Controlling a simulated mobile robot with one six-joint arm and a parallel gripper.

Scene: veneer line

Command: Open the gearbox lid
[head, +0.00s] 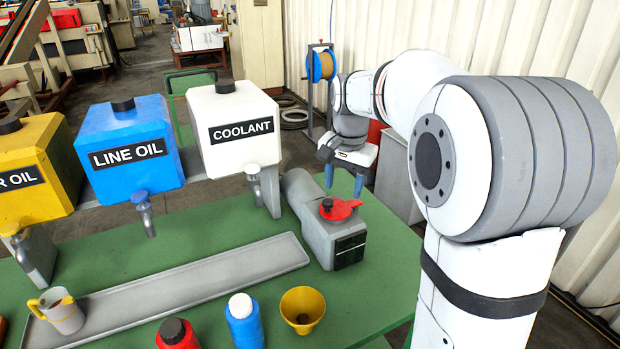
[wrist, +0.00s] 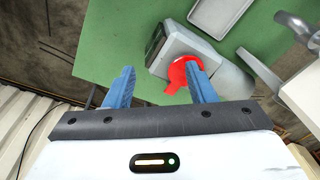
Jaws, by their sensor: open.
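The grey gearbox (head: 330,243) stands on the right part of the green table, and it also shows in the wrist view (wrist: 172,48). Its red lid (head: 345,211) lies on top, with a small black knob and a tab pointing right. In the wrist view the red lid (wrist: 176,75) is partly hidden behind the right finger. My gripper (head: 343,182) is open and empty, with blue fingers pointing down. It appears above and behind the lid in the head view. In the wrist view my gripper (wrist: 160,72) has the lid near its right finger; I cannot tell the exact gap.
Yellow, blue line oil (head: 130,158) and white coolant (head: 240,128) tanks with taps stand at the left. A long grey tray (head: 190,278), a jug (head: 62,312), a yellow funnel (head: 302,308), a blue bottle (head: 243,322) and a red bottle (head: 177,335) are on the table.

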